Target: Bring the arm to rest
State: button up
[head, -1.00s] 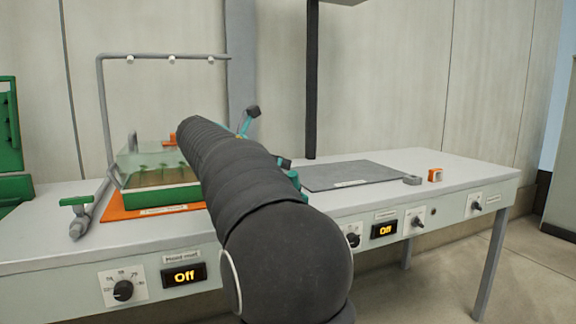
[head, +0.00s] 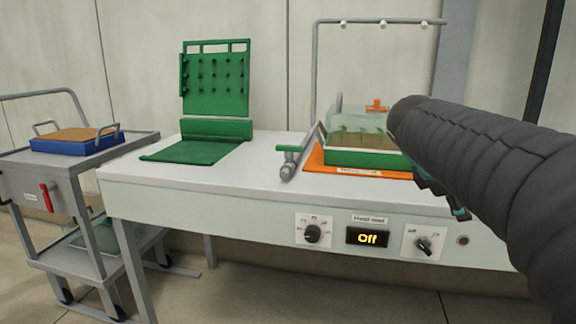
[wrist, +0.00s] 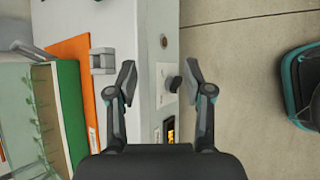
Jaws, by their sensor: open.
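My gripper (wrist: 159,80) shows in the wrist view with its two fingers apart and nothing between them. It hangs over the front edge of the bench, near a dark knob (wrist: 173,83) on the front panel. A green tray with seedlings under a clear cover (head: 362,158) sits on an orange mat (head: 330,168), left of the arm.
A grey pipe frame (head: 314,75) rises behind the tray. A display (head: 367,237) reads Off. A cart (head: 140,143) with a blue tray (head: 78,146) stands left.

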jog(key=s+a+f+m+t+y, duration=0.1)
jog(key=s+a+f+m+y, duration=0.7)
jog(key=s+a+f+m, duration=0.5)
jog(key=s+a+f, duration=0.3)
jog(key=s+f, duration=0.2)
jog(key=s, duration=0.1)
jog(key=shift+a+m+t, duration=0.3)
